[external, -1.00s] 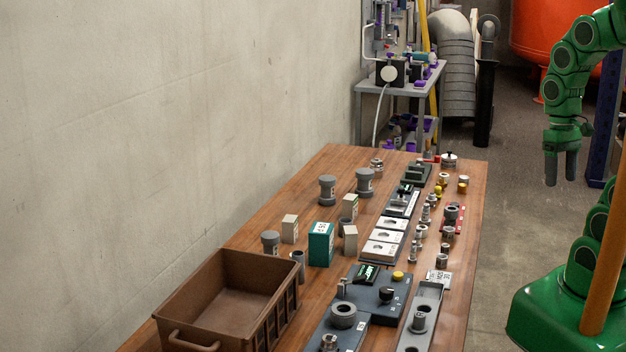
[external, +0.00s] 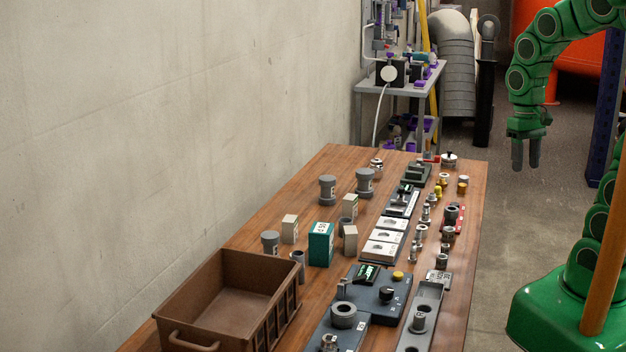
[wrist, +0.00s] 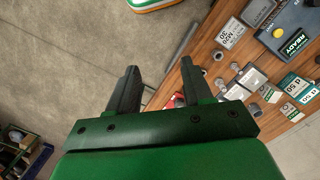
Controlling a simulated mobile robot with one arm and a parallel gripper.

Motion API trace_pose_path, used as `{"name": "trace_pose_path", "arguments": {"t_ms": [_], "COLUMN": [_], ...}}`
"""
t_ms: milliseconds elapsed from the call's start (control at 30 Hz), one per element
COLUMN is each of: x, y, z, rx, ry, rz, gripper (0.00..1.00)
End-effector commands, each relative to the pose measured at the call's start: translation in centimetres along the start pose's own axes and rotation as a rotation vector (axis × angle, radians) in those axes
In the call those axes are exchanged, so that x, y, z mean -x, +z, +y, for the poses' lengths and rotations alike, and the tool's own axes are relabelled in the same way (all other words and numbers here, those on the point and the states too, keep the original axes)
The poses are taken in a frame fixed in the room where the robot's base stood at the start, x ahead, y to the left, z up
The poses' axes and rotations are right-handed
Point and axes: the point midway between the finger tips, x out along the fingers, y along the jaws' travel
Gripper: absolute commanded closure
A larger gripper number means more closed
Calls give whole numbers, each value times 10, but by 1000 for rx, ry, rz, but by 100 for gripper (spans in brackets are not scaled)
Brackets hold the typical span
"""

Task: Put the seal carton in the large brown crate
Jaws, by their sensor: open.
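The large brown crate (external: 232,312) stands empty at the near left of the wooden table in the external view. Behind it are a teal carton (external: 321,246) and small whitish cartons, one on the left (external: 290,230), one to the right of the teal one (external: 350,240) and one farther back (external: 350,205). My gripper (external: 526,158) is open and empty, off the table's right side and well apart from the cartons.
Grey jars (external: 364,182) stand among the cartons. A dark fixture block (external: 376,297), a grey tray (external: 422,305), and several metal fittings fill the table's right half. A grey side table (external: 402,84) stands behind. The floor right of the table is clear around my gripper.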

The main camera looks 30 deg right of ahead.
Motion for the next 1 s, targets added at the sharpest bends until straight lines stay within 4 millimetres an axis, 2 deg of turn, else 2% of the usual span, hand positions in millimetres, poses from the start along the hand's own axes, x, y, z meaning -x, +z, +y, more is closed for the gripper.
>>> {"name": "trace_pose_path", "arguments": {"t_ms": [300, 567, 1000], "x": [-2, -10, -43], "y": [-71, -123, -201], "z": [-43, -85, -172], "rx": [-54, -102, -178], "ry": [4, 5, -3], "rz": [22, 41, 74], "gripper": [50, 50, 50]}}
